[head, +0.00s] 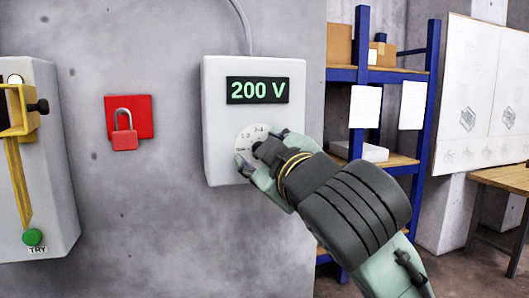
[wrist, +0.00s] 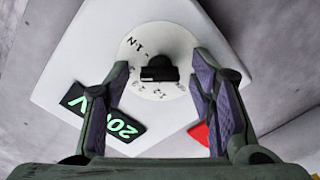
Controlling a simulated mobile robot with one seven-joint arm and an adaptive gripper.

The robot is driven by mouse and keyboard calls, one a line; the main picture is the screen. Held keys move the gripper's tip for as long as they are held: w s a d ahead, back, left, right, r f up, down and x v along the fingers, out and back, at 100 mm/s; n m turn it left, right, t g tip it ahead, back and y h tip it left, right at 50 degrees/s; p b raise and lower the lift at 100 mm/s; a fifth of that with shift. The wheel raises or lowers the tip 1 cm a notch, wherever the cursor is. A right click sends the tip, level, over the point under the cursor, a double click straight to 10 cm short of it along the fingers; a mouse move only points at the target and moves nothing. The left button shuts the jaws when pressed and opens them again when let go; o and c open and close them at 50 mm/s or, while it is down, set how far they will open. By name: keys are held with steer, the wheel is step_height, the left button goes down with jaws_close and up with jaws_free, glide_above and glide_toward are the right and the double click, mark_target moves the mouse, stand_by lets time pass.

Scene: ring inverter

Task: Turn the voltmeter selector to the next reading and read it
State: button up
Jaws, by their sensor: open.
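The voltmeter (head: 224,122) is a pale box on the grey wall, and its display (head: 258,90) reads "200 V" in green. Below the display is a round white selector dial (head: 248,136), partly hidden by my gripper in the head view. In the wrist view the black selector knob (wrist: 159,72) sits at the middle of the lettered dial (wrist: 150,45). My gripper (wrist: 164,85) is open, with one finger on each side of the knob and visible gaps between. In the head view my gripper (head: 262,160) is at the dial.
A red padlock (head: 124,135) on a red plate is left of the voltmeter. A grey box with a yellow lever (head: 18,180) and green knob is at the far left. A blue shelf (head: 362,75) and a wooden table (head: 500,178) stand at the right. A cable (head: 242,22) runs up from the voltmeter.

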steer(key=shift+s, duration=0.1)
steer(key=v, duration=1.2)
